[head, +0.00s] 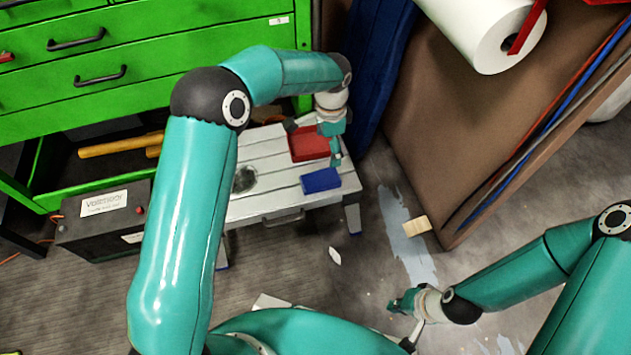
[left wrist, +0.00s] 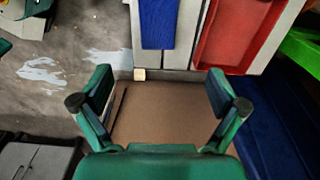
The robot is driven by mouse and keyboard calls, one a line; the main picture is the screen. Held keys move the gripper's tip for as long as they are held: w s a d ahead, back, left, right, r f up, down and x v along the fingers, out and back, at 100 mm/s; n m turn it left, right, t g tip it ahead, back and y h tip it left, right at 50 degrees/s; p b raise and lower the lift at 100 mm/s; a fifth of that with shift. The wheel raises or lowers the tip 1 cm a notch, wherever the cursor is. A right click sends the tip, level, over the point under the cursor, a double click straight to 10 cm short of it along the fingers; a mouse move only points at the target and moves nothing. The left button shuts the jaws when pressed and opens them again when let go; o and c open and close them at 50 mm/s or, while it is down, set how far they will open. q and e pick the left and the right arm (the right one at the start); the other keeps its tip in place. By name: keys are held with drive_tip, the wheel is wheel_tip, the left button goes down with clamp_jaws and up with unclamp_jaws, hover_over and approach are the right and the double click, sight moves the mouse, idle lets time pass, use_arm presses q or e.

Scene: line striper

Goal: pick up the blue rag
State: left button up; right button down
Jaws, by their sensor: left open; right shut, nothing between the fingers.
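The blue rag (head: 321,180) lies flat as a small rectangle at the front right of a light slatted bench (head: 275,203). It also shows at the top of the left wrist view (left wrist: 158,22). My left gripper (head: 318,146) is over the bench's right part, by the red tray and just behind the rag. It is open, and its fingers (left wrist: 160,80) are apart with nothing between them. The rag is beyond the fingertips in the wrist view. My right gripper (head: 398,303) is low at the bottom right, away from the bench, shut and empty.
A shallow red tray (head: 310,139) sits behind the rag. A dark round spot (head: 244,180) is on the bench's left part. Green drawers (head: 150,50) stand behind. Brown boards (head: 440,130) lean at right. A small wooden block (head: 417,226) is on the floor.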

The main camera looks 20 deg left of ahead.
use_arm(q)
drive_tip(key=b, duration=0.2)
hover_over(323, 178)
drive_tip(key=w, duration=0.1)
drive_tip(key=f, duration=0.8)
drive_tip(key=shift+d, duration=0.35)
drive_tip(key=f, duration=0.1)
drive_tip(key=f+b, duration=0.1)
drive_tip(key=f, duration=0.1)
drive_tip(key=s+f+b, duration=0.1)
drive_tip(key=f, duration=0.1)
drive_tip(key=shift+a, duration=0.4)
drive_tip(key=c, duration=1.1)
